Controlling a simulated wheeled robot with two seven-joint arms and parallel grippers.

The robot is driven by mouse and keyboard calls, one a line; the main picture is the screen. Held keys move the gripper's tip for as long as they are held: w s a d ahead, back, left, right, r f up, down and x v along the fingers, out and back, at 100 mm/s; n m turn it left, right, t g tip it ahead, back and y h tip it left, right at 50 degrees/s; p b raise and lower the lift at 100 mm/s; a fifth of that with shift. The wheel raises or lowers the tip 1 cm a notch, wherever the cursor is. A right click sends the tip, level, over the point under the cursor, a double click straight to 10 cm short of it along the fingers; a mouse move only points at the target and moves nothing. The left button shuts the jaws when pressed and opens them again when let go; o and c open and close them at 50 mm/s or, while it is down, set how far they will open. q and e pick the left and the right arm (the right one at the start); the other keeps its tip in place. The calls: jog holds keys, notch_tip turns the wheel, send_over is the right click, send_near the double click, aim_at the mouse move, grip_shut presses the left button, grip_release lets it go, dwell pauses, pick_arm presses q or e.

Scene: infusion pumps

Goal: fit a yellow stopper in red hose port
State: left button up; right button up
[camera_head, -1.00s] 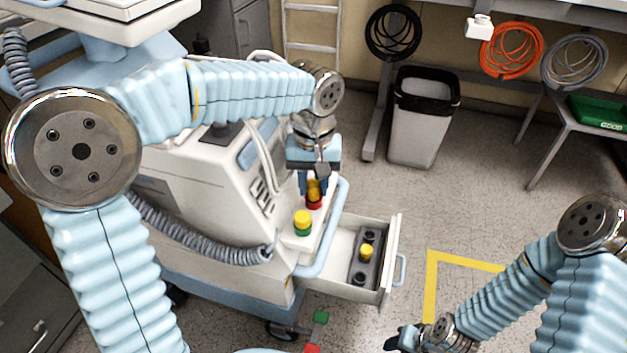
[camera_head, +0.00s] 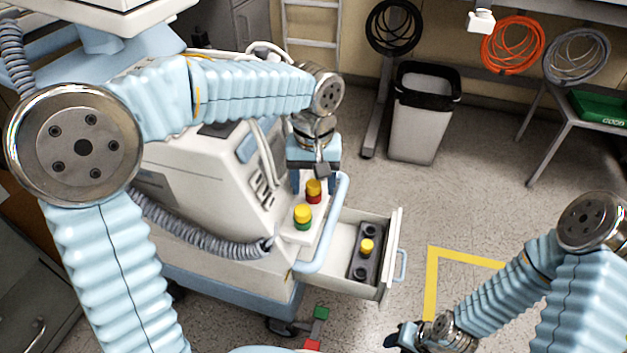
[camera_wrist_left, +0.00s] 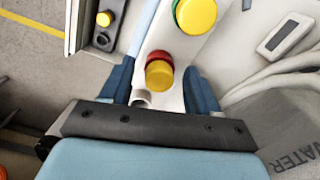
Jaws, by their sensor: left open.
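A yellow stopper (camera_head: 314,186) sits in the red hose port (camera_head: 314,198) on the white ledge of the machine. In the left wrist view that yellow stopper (camera_wrist_left: 159,74) stands on the red port (camera_wrist_left: 157,57), between and beyond the fingers. My left gripper (camera_head: 313,183) is open around it, with a blue finger on each side and clear of it. Another yellow stopper (camera_head: 302,212) sits on the green port (camera_head: 303,225). A third yellow stopper (camera_head: 367,246) stands in a dark holder (camera_head: 360,269) in the open drawer. My right gripper (camera_head: 398,339) is low at the bottom edge; its jaws are unclear.
The open drawer (camera_head: 391,262) juts out to the right of the machine (camera_head: 200,190). A light blue rail (camera_head: 328,228) runs beside the ledge. A bin (camera_head: 420,125) stands at the back.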

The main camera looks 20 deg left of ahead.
pick_arm(q)
notch_tip(320, 180, up, 14)
jog(key=p, duration=0.3)
